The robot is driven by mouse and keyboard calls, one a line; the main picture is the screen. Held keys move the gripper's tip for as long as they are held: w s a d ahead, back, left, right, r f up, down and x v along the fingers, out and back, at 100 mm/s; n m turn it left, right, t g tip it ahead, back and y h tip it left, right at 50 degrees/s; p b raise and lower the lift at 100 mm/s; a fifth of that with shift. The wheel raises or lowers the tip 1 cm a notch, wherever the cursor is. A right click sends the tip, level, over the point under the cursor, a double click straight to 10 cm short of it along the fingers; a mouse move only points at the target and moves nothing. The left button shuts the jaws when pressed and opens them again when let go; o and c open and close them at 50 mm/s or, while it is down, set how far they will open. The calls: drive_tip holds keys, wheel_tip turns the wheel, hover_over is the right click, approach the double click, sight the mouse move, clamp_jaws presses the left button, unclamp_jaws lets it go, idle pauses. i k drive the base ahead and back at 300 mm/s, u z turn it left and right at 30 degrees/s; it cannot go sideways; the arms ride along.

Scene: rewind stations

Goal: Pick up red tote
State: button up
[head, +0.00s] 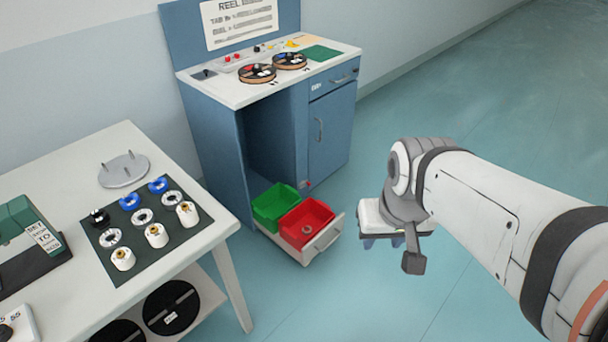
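The red tote (318,214) is an open-topped bin with a small round object inside. It sits beside a green tote (268,205) in a pulled-out low drawer (328,238) of the blue cabinet. My gripper (383,243) is to the right of the red tote, apart from it, pointing down. Its fingers are mostly hidden by the wrist, so I cannot see how far apart they are. I see nothing held in it.
The blue cabinet (333,133) has two reels (258,73) on its white top. At the left, a white table (78,152) carries a dark mat (110,262) with several spools. The table's leg (233,285) stands left of the drawer. Floor at the right is clear.

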sight(317, 214)
drive_tip(key=z, duration=0.4)
drive_tip(key=i, duration=2)
drive_tip(key=u, duration=0.75)
